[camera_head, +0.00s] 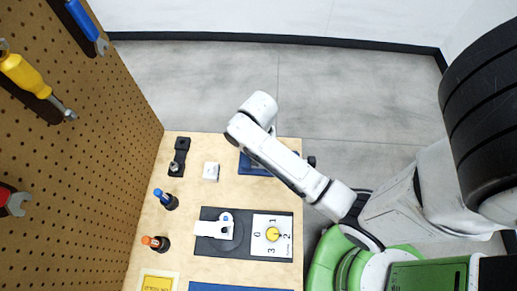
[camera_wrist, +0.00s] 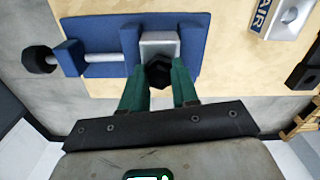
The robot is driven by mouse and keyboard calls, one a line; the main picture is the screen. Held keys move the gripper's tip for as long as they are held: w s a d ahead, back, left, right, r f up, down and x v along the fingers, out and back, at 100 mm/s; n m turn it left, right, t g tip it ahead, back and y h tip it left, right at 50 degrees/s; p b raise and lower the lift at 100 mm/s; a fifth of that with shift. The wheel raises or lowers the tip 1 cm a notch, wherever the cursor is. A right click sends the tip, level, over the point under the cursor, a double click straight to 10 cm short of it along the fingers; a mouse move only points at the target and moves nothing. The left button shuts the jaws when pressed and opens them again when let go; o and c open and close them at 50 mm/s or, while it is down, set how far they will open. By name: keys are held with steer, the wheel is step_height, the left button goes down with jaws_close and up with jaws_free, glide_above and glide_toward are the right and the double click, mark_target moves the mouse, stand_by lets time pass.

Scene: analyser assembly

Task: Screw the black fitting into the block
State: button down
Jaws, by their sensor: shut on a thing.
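In the wrist view a black hexagonal fitting (camera_wrist: 158,74) sits between the green fingers of my gripper (camera_wrist: 160,84), which is shut on it. The fitting is right at the pale grey block (camera_wrist: 158,42), overlapping its edge in this view. I cannot tell how deep it sits in the block. The block is held in a blue vise (camera_wrist: 104,70) with a metal rod and a black knob. In the head view the vise (camera_head: 247,167) is partly covered by my arm. The gripper, block and fitting are hidden there.
A white block marked AIR (camera_wrist: 288,17) is beside the vise; a black holder (camera_head: 179,157) stands farther left. Blue-capped (camera_head: 165,199) and orange-capped (camera_head: 156,243) items stand along the left side. A dark panel with a dial card (camera_head: 272,236) lies nearer. A pegboard with tools borders the left.

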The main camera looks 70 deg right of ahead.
steer(key=m, duration=0.4)
steer(key=c, duration=0.8)
jaws_free()
steer(key=shift+o, duration=0.6)
steer(key=o, duration=0.5)
steer(key=shift+r, duration=2.5)
